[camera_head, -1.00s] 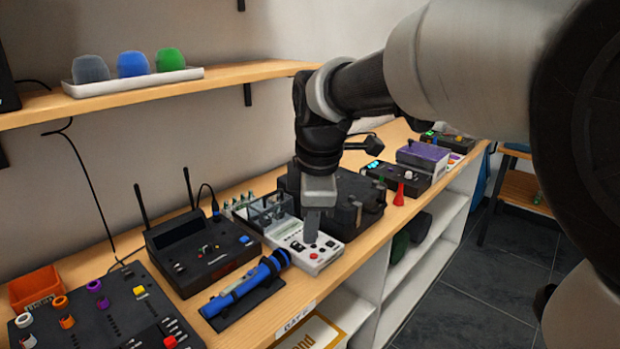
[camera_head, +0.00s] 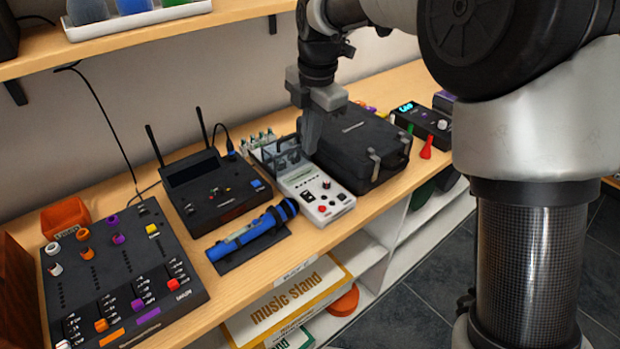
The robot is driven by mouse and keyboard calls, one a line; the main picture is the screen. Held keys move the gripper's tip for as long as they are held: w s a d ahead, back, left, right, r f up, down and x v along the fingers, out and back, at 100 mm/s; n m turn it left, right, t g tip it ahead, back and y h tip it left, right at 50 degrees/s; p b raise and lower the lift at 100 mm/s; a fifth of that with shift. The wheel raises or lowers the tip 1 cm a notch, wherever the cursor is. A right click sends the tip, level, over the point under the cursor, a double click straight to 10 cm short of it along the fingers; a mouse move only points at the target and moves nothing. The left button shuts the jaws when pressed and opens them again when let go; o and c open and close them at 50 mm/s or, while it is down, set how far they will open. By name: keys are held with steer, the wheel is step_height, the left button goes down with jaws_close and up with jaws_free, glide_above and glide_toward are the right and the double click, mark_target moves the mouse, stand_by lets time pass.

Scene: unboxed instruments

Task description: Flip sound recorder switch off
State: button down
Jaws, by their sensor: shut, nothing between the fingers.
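A white device (camera_head: 322,205) with a red button, a dark knob and small controls lies on the wooden shelf top; I take it for the sound recorder, though its label is too small to read. A grey, partly see-through compartment (camera_head: 272,158) is at its back end. My gripper (camera_head: 308,152) points down, shut and empty, over or beside the back part of the white device, close to the black case. It hides part of the device there. I cannot tell whether the fingertips touch anything, nor the switch's position.
A black hard case (camera_head: 362,145) stands right of the white device. A blue microphone (camera_head: 250,232) on a dark stand and a black receiver (camera_head: 213,190) with two antennas are left of it. A black mixer (camera_head: 120,270) is at front left. A shelf (camera_head: 130,36) hangs above.

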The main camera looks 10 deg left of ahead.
mark_target(305, 193)
steer(key=f, duration=0.4)
steer(key=a+f, duration=0.1)
steer(key=f, duration=0.4)
steer(key=w+f+b, duration=0.1)
steer(key=f, duration=0.4)
steer(key=shift+a, duration=0.15)
